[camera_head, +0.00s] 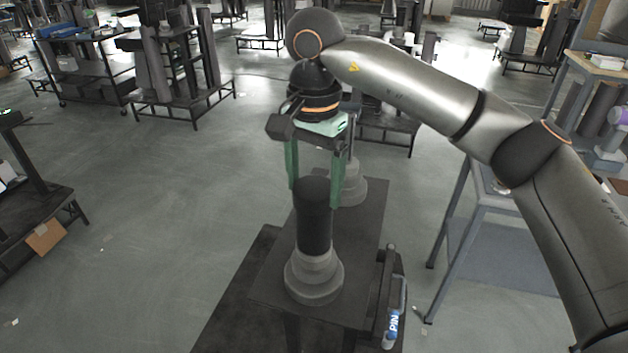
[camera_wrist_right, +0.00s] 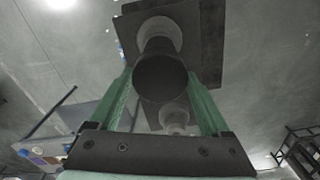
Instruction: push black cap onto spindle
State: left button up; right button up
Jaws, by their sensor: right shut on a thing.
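The black cap (camera_head: 314,222) is a dark upright cylinder above a grey stepped spindle base (camera_head: 314,277) at the near end of a dark bench. It appears to meet the base's top; any spindle inside it is hidden. My right gripper (camera_head: 315,194) points down from above, its green fingers on either side of the cap's upper part, shut on it. In the right wrist view the cap's round end (camera_wrist_right: 160,79) lies between the green fingers (camera_wrist_right: 162,72), with the grey base (camera_wrist_right: 160,28) beyond. My left gripper is not in view.
A second grey stepped base (camera_head: 351,188) stands behind on the dark bench top (camera_head: 268,283). A grey table (camera_head: 500,235) stands to the right. Open floor lies left.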

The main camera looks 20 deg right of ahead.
jog(key=shift+f, duration=0.15)
jog(key=o, duration=1.2)
jog(key=shift+o, duration=0.2)
jog(key=shift+r, duration=0.3)
jog(key=shift+r+p, duration=0.8)
jog(key=shift+p, duration=0.05)
jog(key=shift+r, duration=0.15)
jog(key=shift+r+p, duration=1)
jog(key=shift+r, duration=0.1)
jog(key=shift+r+p, duration=0.4)
jog(key=shift+r, duration=0.85)
